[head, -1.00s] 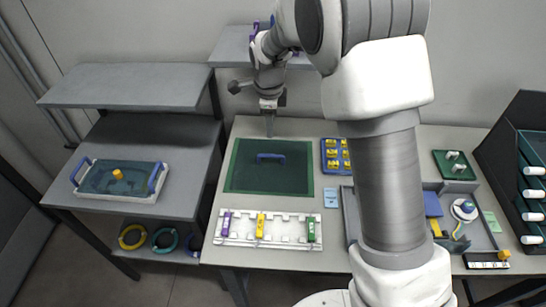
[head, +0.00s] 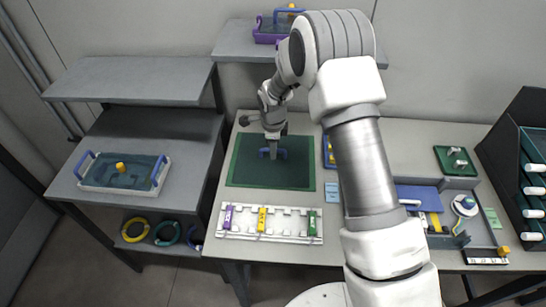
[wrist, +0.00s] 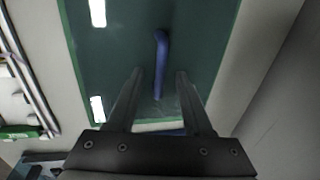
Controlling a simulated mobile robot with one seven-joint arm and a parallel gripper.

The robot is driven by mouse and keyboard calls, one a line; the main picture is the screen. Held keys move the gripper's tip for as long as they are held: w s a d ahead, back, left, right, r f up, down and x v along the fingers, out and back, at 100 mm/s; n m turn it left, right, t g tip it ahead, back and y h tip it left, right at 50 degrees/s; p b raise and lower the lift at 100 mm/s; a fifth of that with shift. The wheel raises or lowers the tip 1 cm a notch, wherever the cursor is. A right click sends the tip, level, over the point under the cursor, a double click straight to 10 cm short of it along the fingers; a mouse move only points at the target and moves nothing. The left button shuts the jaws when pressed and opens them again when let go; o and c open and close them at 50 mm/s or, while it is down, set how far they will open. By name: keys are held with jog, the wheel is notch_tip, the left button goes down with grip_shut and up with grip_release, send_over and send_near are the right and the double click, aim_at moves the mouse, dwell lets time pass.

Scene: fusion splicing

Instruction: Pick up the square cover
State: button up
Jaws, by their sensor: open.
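The square cover (head: 250,176) is a flat dark green panel lying on the table, with a blue bar handle (head: 281,153) near its middle. In the wrist view the green cover (wrist: 118,60) fills the middle and its blue handle (wrist: 160,62) stands ahead of my fingers, roughly in line with the gap between them. My gripper (head: 273,156) is above the cover at the handle and hides part of it. In the wrist view my gripper (wrist: 160,75) is open, its two fingers apart with nothing held. I cannot tell whether the fingers are level with the handle.
A white rack (head: 290,236) with purple, yellow and green pieces lies in front of the cover. A blue tray (head: 328,152) is to the right, partly behind my arm. A shelf (head: 222,40) with a purple bin (head: 270,30) is behind. A handled tray (head: 120,186) stands on the left table.

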jog(key=shift+w+f, duration=0.15)
jog(key=shift+f, duration=0.5)
jog(key=shift+w+f, duration=0.15)
jog(key=shift+f, duration=0.45)
grip_shut()
jog(key=shift+r, duration=0.1)
dwell(0.3)
